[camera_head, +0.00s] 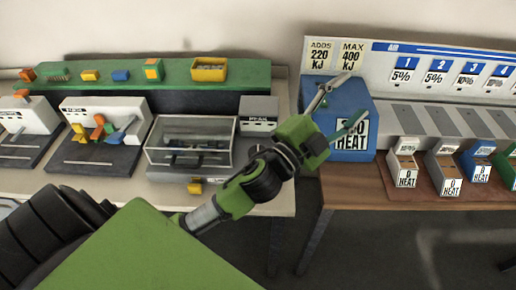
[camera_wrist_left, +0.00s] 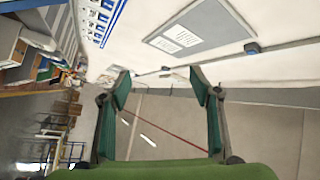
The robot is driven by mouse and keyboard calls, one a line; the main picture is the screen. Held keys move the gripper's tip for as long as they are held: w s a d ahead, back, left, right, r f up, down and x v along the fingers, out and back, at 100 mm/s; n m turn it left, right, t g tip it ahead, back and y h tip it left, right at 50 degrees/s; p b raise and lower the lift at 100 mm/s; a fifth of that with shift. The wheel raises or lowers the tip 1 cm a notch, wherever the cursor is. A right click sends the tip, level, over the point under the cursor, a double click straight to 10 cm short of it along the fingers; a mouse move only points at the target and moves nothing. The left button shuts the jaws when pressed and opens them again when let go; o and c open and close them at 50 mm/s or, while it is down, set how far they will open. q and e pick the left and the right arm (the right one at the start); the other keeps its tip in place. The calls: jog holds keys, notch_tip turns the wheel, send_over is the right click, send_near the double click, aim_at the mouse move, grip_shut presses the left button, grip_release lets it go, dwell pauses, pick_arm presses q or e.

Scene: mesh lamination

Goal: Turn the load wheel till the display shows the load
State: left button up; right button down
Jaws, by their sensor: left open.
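My left gripper (camera_head: 340,108) is in front of the blue box (camera_head: 336,87) at the near end of the right-hand bench. Its fingers are spread and nothing shows between them. The wrist view also shows the left gripper (camera_wrist_left: 160,88) with its two teal finger pads apart and empty. The blue box carries a white card (camera_head: 352,132) reading "HEAT" below a number that the gripper partly covers. I cannot make out a load wheel or a lit load display in either view. My right gripper is out of view.
A clear-lidded case (camera_head: 190,143) and a small grey unit (camera_head: 258,114) stand on the left bench. Small boxes with "HEAT" cards sit on a brown tray (camera_head: 388,182) at right. A board (camera_head: 345,50) reads "ADDS 220 kJ, MAX 400 kJ". A floor gap separates the benches.

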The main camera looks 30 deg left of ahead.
pick_arm(q)
jog(key=s+d+r+m+g+h, duration=0.25)
jog(key=d+r+m+h, duration=0.35)
jog(key=d+m+h, duration=0.4)
jog(key=s+d+m+g+h, duration=0.1)
jog(key=m+g+h, duration=0.2)
jog(key=m+g, duration=0.3)
jog(key=m+g+y, duration=1.2)
jog(key=y, duration=0.7)
send_near(258, 152)
notch_tip(258, 152, down, 9)
jog(key=p, duration=0.2)
jog(key=shift+p, duration=0.3)
jog(key=c, duration=1.1)
